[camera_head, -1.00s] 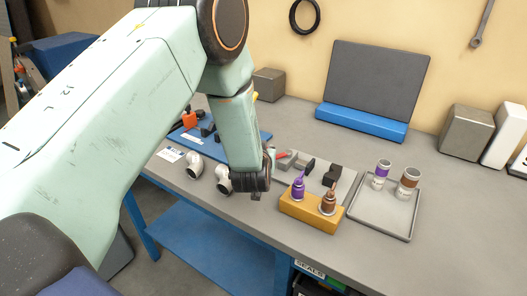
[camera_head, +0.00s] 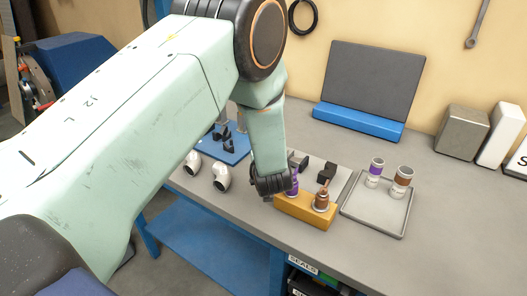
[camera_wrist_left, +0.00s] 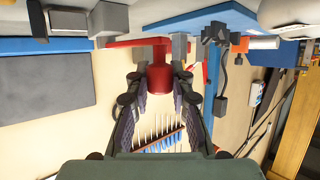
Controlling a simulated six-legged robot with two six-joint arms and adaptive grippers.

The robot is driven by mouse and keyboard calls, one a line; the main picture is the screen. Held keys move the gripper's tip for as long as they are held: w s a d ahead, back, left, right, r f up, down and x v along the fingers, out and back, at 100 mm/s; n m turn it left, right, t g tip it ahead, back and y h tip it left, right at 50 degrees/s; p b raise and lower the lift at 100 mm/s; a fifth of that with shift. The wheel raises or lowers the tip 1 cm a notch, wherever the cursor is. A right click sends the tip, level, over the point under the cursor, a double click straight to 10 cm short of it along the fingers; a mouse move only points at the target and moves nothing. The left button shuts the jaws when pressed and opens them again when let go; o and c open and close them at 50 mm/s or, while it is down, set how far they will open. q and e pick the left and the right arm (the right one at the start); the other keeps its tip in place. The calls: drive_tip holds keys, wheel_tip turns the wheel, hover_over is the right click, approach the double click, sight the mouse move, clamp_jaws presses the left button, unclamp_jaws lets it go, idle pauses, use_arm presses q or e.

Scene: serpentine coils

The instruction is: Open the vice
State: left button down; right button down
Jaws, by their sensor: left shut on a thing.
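The vice seems to be the group of dark blocks (camera_head: 326,172) on a light grey plate behind the orange bottle holder. Its red part (camera_wrist_left: 158,76) shows in the left wrist view as a thick red piece joined to a red bar, beside grey blocks (camera_wrist_left: 180,46). My left gripper (camera_head: 270,186) points down beside the plate and hides the red part in the head view. In the left wrist view its fingers (camera_wrist_left: 159,82) close around the red part from both sides. The right gripper is not in view.
An orange holder (camera_head: 303,211) with a purple and a brown bottle stands right against my left gripper's line of sight. A grey tray (camera_head: 376,226) with two jars is to the right. White elbow pipes (camera_head: 221,178) and a blue board (camera_head: 238,150) are on the left.

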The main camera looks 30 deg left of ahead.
use_arm(q)
drive_tip(key=shift+w+r, duration=0.1)
idle(0.4)
drive_tip(key=c, duration=1.1)
unclamp_jaws()
drive_tip(key=shift+d, duration=0.1)
drive_tip(key=shift+c, duration=0.2)
drive_tip(key=v, duration=0.7)
drive_tip(key=shift+s, duration=0.3)
drive_tip(key=shift+c, duration=0.3)
